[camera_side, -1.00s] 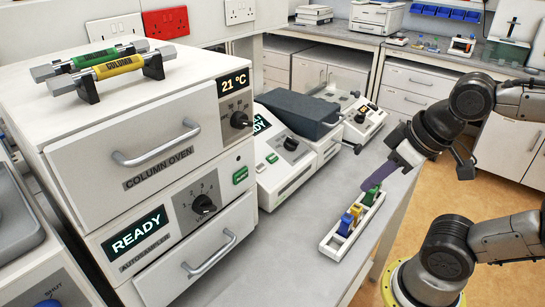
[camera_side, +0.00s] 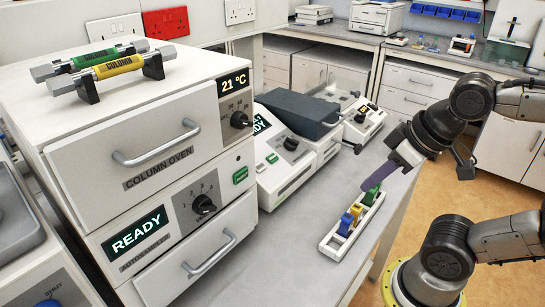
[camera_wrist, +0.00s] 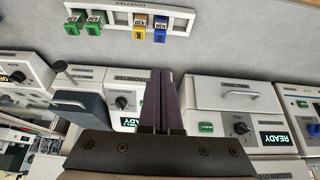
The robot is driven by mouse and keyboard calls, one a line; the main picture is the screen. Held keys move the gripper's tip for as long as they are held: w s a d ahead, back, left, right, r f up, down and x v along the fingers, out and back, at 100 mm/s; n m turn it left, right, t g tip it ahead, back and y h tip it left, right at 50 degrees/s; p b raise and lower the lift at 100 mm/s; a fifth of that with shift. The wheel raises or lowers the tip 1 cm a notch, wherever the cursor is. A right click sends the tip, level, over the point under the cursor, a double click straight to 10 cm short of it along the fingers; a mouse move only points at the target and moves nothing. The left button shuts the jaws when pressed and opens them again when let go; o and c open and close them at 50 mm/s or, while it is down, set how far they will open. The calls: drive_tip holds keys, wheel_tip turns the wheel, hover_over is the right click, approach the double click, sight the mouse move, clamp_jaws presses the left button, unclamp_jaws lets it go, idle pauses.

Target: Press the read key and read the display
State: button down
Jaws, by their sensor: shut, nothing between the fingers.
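My gripper (camera_side: 366,187) is shut and empty, its dark purple fingers pointing down toward the bench. In the side view its tips overlap the green cuvettes; I cannot tell whether they touch. The shut fingers also show in the wrist view (camera_wrist: 161,75). A white instrument (camera_side: 290,160) with a dark lid stands on the bench to the gripper's left. Its front has a small green key (camera_side: 271,158) and a black knob (camera_side: 291,144). Its display (camera_side: 261,122) is partly hidden by the column oven; the visible letters look like the end of READY.
A white cuvette rack (camera_side: 331,243) holds blue, yellow and green cuvettes. The autosampler display (camera_side: 138,231) reads READY, and its stack has a green key (camera_side: 240,175). The column oven display (camera_side: 234,83) reads 21 °C. Another instrument (camera_side: 364,122) stands behind.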

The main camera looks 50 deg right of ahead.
sight(272, 158)
drive_tip(key=w+d+r+m+t+h, duration=0.1)
drive_tip(key=w+r+m+t, duration=0.3)
drive_tip(key=w, duration=0.4)
drive_tip(key=w+d+r+m+t, duration=0.25)
drive_tip(key=w+r+t, duration=0.2)
drive_tip(key=w, duration=0.35)
drive_tip(key=w+f+m+y, duration=0.1)
drive_tip(key=w+f+y, duration=0.1)
drive_tip(key=w+f, duration=0.2)
drive_tip(key=shift+a+f, duration=0.2)
drive_tip(key=shift+f, duration=0.55)
drive_tip(key=shift+f, duration=0.1)
drive_tip(key=shift+w+f, duration=0.6)
drive_tip(key=shift+f, duration=0.7)
drive_tip(key=shift+w+f, duration=0.55)
drive_tip(key=shift+f, duration=0.75)
drive_tip(key=shift+w+f, duration=0.6)
drive_tip(key=shift+f, duration=0.7)
